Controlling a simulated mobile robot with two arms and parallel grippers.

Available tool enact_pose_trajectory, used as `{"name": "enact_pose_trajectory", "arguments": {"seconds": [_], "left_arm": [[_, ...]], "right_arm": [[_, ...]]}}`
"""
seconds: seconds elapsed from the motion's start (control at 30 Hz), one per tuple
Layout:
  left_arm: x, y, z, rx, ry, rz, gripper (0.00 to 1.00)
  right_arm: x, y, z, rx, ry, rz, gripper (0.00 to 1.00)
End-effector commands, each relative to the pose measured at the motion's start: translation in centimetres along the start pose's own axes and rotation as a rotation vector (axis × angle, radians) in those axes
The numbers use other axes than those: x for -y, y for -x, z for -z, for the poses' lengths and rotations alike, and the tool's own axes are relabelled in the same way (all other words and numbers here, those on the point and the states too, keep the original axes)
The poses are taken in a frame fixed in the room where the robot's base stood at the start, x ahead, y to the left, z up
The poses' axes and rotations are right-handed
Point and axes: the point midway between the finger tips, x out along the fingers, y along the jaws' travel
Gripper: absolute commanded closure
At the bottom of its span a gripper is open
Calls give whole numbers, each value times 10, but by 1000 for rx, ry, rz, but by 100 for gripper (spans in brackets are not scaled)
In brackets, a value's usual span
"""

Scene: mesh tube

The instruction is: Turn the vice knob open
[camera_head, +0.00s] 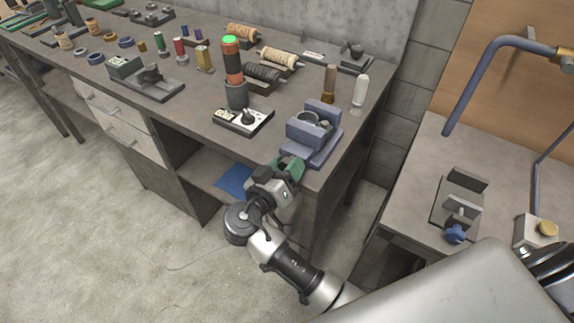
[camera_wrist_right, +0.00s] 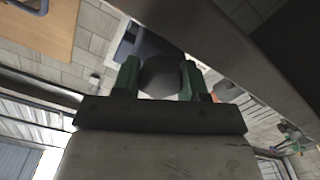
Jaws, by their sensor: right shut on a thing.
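The blue-grey vice (camera_head: 315,143) sits at the front right corner of the long workbench. My right gripper (camera_head: 289,168), with green fingers, is at the front of the vice by the bench edge. In the right wrist view, the two green fingers of the right gripper (camera_wrist_right: 158,78) stand on either side of the dark round vice knob (camera_wrist_right: 160,76), shut on it. The knob is hidden behind the gripper in the head view. My left gripper is not in view.
Wire spools and small parts fill the workbench (camera_head: 190,107) behind. A second table (camera_head: 420,150) at the right holds a small clamp with a blue knob (camera_head: 455,233). A blue sheet (camera_head: 234,181) lies below.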

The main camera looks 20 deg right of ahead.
Motion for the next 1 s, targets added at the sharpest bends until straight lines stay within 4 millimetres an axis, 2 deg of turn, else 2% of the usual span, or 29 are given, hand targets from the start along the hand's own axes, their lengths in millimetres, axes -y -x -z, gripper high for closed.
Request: {"name": "enact_pose_trajectory", "arguments": {"seconds": [0.07, 0.1, 0.27, 0.67, 1.0], "left_arm": [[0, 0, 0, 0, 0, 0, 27], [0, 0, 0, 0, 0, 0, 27], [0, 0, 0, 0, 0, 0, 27], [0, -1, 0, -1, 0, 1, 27], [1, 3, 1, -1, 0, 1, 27]], "right_arm": [[0, 0, 1, -1, -2, -1, 80], [0, 0, 1, -1, -2, -1, 54], [0, 0, 1, -1, -3, 0, 31], [0, 0, 0, -1, -48, 1, 31], [-1, 0, 1, -3, -424, 0, 31]]}}
